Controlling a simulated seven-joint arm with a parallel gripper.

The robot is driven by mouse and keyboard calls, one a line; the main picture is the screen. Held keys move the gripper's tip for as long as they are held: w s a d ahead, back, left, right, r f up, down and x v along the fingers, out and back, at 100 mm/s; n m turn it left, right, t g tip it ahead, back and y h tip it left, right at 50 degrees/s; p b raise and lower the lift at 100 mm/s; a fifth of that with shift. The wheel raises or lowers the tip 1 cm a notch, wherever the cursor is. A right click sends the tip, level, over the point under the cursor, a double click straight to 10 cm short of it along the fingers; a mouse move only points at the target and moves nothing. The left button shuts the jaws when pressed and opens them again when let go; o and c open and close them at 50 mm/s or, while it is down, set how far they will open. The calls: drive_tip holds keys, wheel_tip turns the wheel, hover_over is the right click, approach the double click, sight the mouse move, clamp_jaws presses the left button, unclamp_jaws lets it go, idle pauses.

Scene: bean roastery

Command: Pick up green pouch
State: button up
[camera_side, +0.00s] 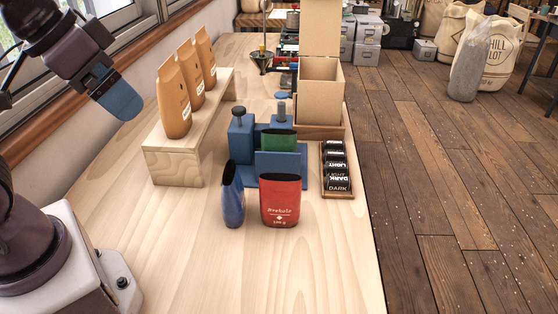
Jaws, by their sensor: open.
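The green pouch (279,138) stands near the middle of the table, with its dark open top showing. A blue panel (280,161) and the red pouch in front of it hide its lower part. My gripper (122,108) is at the upper left, raised above the table and well apart from the green pouch. It is open, and nothing shows in it. The gap between its fingers is hard to make out from this side.
A red pouch (280,204) and a blue pouch (232,197) stand in front. Blue knobbed holders (240,137) stand close by. Brown bags (174,100) line a wooden riser (173,165) at left. A cardboard box (320,82) and a label tray (338,194) are right. The table front is clear.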

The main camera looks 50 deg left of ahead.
drive_tip(key=n+g+y, duration=0.2)
drive_tip(key=n+y, duration=0.1)
drive_tip(key=n, duration=0.6)
approach(279, 135)
drive_tip(key=x, duration=0.5)
drive_tip(key=shift+d+f, duration=0.1)
drive_tip(key=shift+f, duration=0.25)
drive_tip(key=shift+x, duration=2.65)
drive_tip(key=shift+r, duration=0.1)
drive_tip(key=c, duration=0.8)
drive_tip(key=shift+r, duration=0.1)
drive_tip(key=shift+c, duration=0.2)
